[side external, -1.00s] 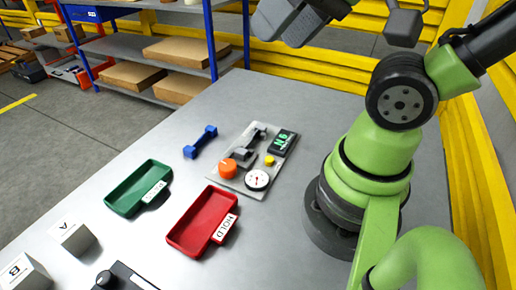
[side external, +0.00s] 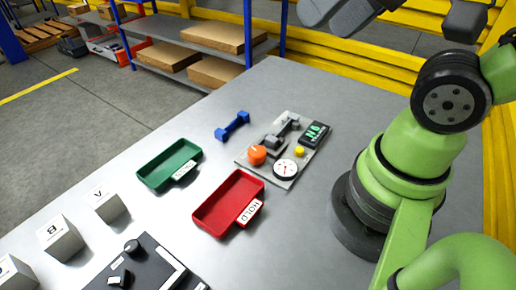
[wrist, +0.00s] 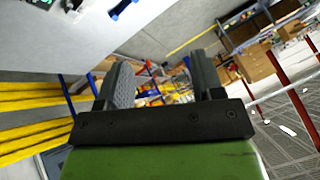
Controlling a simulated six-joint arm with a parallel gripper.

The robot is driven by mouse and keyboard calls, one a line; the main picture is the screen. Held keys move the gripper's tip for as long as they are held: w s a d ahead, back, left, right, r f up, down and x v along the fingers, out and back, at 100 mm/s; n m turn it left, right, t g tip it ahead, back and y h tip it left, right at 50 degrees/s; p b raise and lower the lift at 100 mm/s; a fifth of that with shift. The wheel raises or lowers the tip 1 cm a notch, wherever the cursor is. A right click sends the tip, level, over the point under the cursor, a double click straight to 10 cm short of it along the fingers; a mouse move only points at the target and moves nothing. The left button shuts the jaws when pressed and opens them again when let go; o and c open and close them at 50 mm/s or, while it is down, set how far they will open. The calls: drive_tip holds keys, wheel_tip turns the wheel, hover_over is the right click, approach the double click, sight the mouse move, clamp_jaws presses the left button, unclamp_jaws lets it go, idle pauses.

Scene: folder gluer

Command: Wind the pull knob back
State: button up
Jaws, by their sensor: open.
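The orange knob (side external: 257,155) sits on a grey plate (side external: 262,172) on the table. That plate also bears a dial gauge (side external: 285,168), a yellow button (side external: 299,152), a green-lit display (side external: 315,134) and a dark grey clamp-like fixture (side external: 281,133). Which knob is the pull knob is not marked legibly. My gripper (side external: 336,14) is at the top edge of the side view, well away from the plate and partly cut off. In the wrist view my gripper (wrist: 162,76) has its two fingers apart with nothing between them.
A blue dumbbell-shaped part (side external: 232,126) lies beside the plate. Green (side external: 150,181) and red HOLD (side external: 205,222) trays stand nearer. The far tabletop is clear.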

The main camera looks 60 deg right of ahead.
drive_tip(key=shift+w+f+n+g, duration=0.2)
drive_tip(key=shift+w+n+g, duration=0.2)
drive_tip(key=shift+w, duration=0.15)
drive_tip(key=n+g+h, duration=0.3)
drive_tip(key=n+g, duration=0.2)
drive_tip(key=n, duration=0.3)
hover_over(255, 152)
drive_tip(key=s+a, duration=0.2)
drive_tip(key=s, duration=0.1)
wheel_tip(255, 152, down, 7)
drive_tip(key=w+f+n+g+h, duration=0.1)
drive_tip(key=f+n, duration=0.2)
drive_tip(key=f, duration=0.4)
drive_tip(key=w+d+f+n+h, duration=0.1)
drive_tip(key=f+n, duration=0.2)
drive_tip(key=f, duration=0.4)
drive_tip(key=w+d+f+n+g+h, duration=0.1)
drive_tip(key=f+n, duration=0.2)
drive_tip(key=f, duration=0.5)
drive_tip(key=shift+f+g, duration=0.1)
drive_tip(key=shift+g, duration=0.2)
drive_tip(key=c, duration=0.9)
